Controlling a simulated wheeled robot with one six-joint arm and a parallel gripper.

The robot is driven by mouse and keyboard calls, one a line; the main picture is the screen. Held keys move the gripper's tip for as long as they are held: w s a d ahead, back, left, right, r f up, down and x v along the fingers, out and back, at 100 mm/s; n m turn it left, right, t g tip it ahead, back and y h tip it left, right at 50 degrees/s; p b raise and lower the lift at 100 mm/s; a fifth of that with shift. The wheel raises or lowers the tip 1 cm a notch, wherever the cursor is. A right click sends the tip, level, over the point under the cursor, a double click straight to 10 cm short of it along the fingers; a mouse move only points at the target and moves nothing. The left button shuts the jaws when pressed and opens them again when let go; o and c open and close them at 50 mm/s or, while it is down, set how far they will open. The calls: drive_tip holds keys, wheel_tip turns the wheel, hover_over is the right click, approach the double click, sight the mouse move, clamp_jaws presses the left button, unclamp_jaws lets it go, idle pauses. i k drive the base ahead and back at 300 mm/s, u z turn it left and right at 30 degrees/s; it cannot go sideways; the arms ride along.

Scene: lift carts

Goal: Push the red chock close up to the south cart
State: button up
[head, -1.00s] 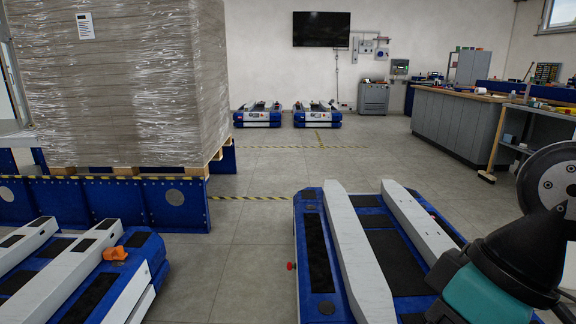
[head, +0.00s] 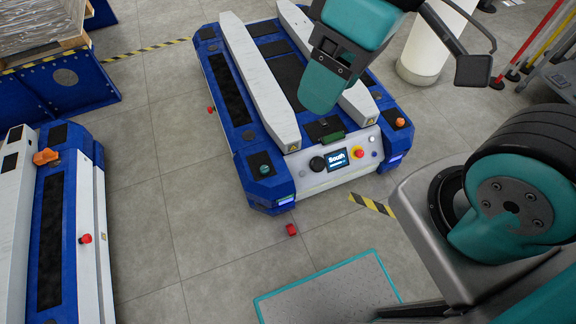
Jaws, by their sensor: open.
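The red chock (head: 291,229) is a small red block on the grey floor, just in front of the near end of the south cart (head: 262,186), with a narrow gap between them. The south cart is blue with two white rails and a small screen reading "South" on its near face. My gripper (head: 319,97) is the teal and black end of my arm, hanging over the cart, apart from the chock and above it in the picture. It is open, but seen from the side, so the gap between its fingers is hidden. Nothing shows in it.
Another blue and white cart (head: 55,215) stands at the left, with floor between it and the south cart. A blue stand (head: 65,85) bears a wrapped pallet at the upper left. A teal-edged grey plate (head: 330,295) is at the bottom. A white column (head: 432,45) stands at the upper right.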

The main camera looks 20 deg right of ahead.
sight(290, 229)
drive_tip(key=k, duration=1.3)
drive_tip(key=z, duration=1.4)
drive_tip(key=i, duration=1.05)
drive_tip(key=u, duration=2.55)
